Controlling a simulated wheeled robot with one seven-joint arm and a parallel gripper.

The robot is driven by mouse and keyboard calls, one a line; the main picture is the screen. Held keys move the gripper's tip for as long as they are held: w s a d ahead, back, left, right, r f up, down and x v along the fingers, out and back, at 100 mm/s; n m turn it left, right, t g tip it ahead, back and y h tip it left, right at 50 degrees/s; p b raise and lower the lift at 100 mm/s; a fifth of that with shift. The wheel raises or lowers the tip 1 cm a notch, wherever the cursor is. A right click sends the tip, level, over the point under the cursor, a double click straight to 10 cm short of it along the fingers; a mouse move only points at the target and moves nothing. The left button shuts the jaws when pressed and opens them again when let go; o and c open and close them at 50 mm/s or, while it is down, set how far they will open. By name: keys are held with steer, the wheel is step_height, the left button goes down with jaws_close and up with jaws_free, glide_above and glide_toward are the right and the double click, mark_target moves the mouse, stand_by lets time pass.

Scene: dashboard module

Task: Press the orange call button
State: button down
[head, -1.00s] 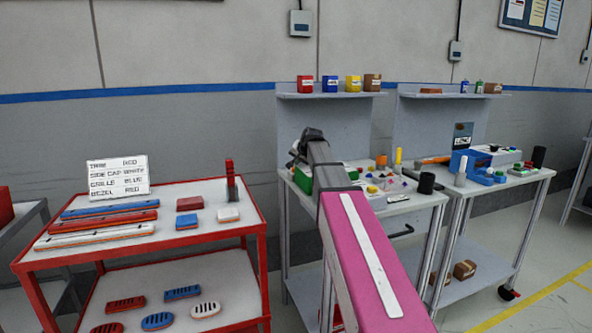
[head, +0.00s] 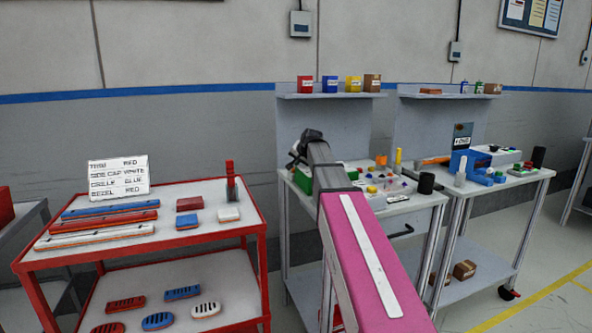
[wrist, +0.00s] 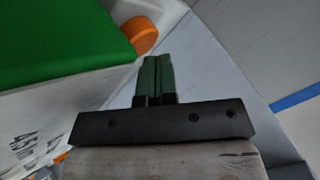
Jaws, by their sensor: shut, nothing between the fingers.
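An orange round button (wrist: 142,35) sticks out from the edge of a green box-like body (wrist: 60,35) in the wrist view. My gripper (wrist: 156,60) is shut and empty, its two green fingers side by side. In the picture the fingertips lie just below and right of the button, with a small gap; whether they touch it in depth I cannot tell. In the head view the green box (head: 303,181) is partly behind my arm at the left of the middle bench, and my gripper is mostly hidden there.
The middle bench (head: 400,204) holds small coloured parts, an orange piece (head: 381,161) and a black cylinder (head: 426,183). A red cart (head: 165,252) with trim parts stands at left. A second bench with a blue device (head: 462,163) stands at right.

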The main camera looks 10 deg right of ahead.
steer(key=shift+s+f, duration=0.2)
steer(key=shift+f, duration=0.25)
steer(key=shift+s+f, duration=0.2)
steer(key=shift+f, duration=0.25)
stand_by(0.5)
steer(key=shift+r, duration=0.4)
steer(key=shift+w+r, duration=0.2)
steer(key=shift+r, duration=1.1)
steer(key=shift+w+r, duration=0.15)
steer(key=shift+r, duration=1.15)
